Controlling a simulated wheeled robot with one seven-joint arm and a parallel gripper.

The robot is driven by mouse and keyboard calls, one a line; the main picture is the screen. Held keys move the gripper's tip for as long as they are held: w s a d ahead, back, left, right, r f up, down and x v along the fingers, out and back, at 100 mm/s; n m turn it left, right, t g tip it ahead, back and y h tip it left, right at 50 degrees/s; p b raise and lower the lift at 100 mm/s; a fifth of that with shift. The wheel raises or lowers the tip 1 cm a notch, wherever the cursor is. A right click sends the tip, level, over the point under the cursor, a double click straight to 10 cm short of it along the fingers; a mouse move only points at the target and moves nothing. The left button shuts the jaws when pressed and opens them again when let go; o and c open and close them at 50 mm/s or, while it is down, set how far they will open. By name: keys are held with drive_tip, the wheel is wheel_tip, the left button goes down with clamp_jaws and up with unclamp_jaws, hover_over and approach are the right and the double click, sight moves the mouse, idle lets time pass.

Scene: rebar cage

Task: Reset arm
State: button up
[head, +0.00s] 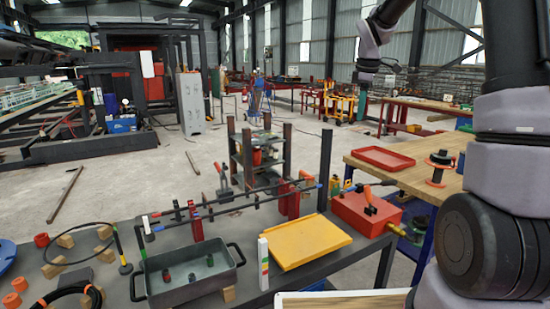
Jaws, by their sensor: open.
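My arm rises at the right edge in black and lavender-grey links and leaves the top of the frame. Its far part comes back in at the top right of centre. My gripper (366,78) is the small dark end there, pointing down above the far floor. It is open and I see nothing held in it; its fingers are hard to make out against the background. It is apart from the workbench (350,257) in front, which carries rebar rods (235,207) on red supports (196,226).
On the bench are a grey handled tray (187,293), a yellow plate (306,241) and a red box (365,213). A wooden-topped table (415,178) at right holds a red tray (383,158) and a spool (439,165). A dark shelf rack (262,160) stands behind. Open floor lies left.

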drive_tip(key=s+a+r+m+t, duration=0.1)
drive_tip(key=s+r+m, duration=0.35)
drive_tip(key=s, duration=0.45)
drive_tip(key=s+a+r+m+t, duration=0.1)
drive_tip(key=s+r+m, duration=0.35)
drive_tip(key=s, duration=0.45)
drive_tip(key=s+f+m+t+y, duration=0.2)
drive_tip(key=s+m, duration=0.6)
drive_tip(key=s, duration=0.4)
drive_tip(key=shift+s+a+f+t, duration=0.2)
drive_tip(key=shift+s+a+t, duration=0.1)
drive_tip(key=shift+s, duration=0.1)
